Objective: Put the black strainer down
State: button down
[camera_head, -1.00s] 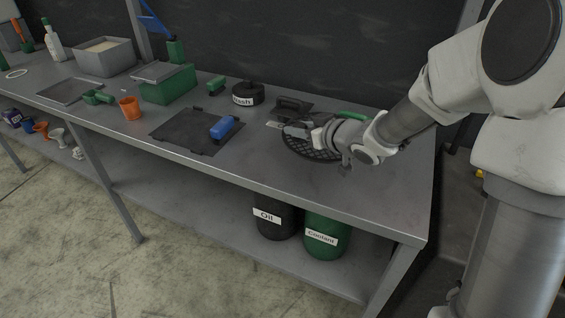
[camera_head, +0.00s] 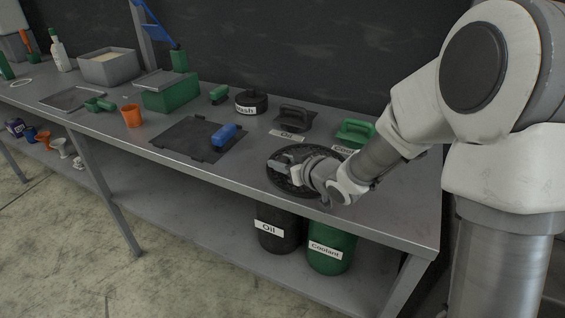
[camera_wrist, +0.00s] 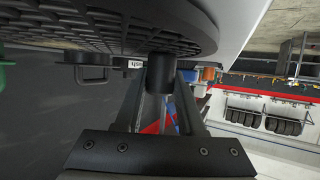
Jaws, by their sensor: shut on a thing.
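The black strainer (camera_head: 281,181), a round dark grid disc, is over the right part of the workbench in the head view, near its front edge. My gripper (camera_head: 287,166) is at its middle, partly covering it. In the wrist view, which is upside down, the strainer's grid (camera_wrist: 100,22) fills the top. There, my gripper (camera_wrist: 160,95) is shut on the strainer's short black knob (camera_wrist: 160,72). The strainer looks about level and close to the bench top. I cannot tell if it touches.
Behind the strainer stand the black Oil lid (camera_head: 292,117) and green Coolant lid (camera_head: 355,131). The black Wash lid (camera_head: 251,101) is further left. A dark mat (camera_head: 185,142) holds a blue object (camera_head: 223,134). Bare bench (camera_head: 400,200) lies right of my wrist.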

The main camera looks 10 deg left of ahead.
jog(key=c, duration=0.5)
grip_release()
jog(key=shift+f, duration=0.15)
jog(key=shift+s+d+r, duration=0.15)
jog(key=shift+r, duration=0.2)
jog(key=p+v, duration=0.3)
jog(key=v, duration=0.8)
jog(key=shift+s+d+r, duration=0.1)
jog(key=shift+s, duration=0.15)
jog(key=shift+w+d+r+h, duration=0.15)
jog(key=shift+d+h, duration=0.15)
jog(key=s+d+r+m+h, duration=0.3)
jog(key=d+h, duration=0.2)
jog(key=d, duration=0.2)
jog(key=s+d+r+m+h, duration=0.2)
jog(key=d+r+h, duration=0.2)
jog(key=d, duration=0.3)
jog(key=s+m+g, duration=0.1)
jog(key=s, duration=0.4)
jog(key=s+m+g, duration=0.1)
jog(key=s+g, duration=0.1)
jog(key=s, duration=0.4)
jog(key=s+a+r+m+g, duration=0.1)
jog(key=s, duration=0.4)
jog(key=shift+s+a+g+y, duration=0.1)
jog(key=shift+s+g+y, duration=0.05)
jog(key=shift+g+y, duration=0.25)
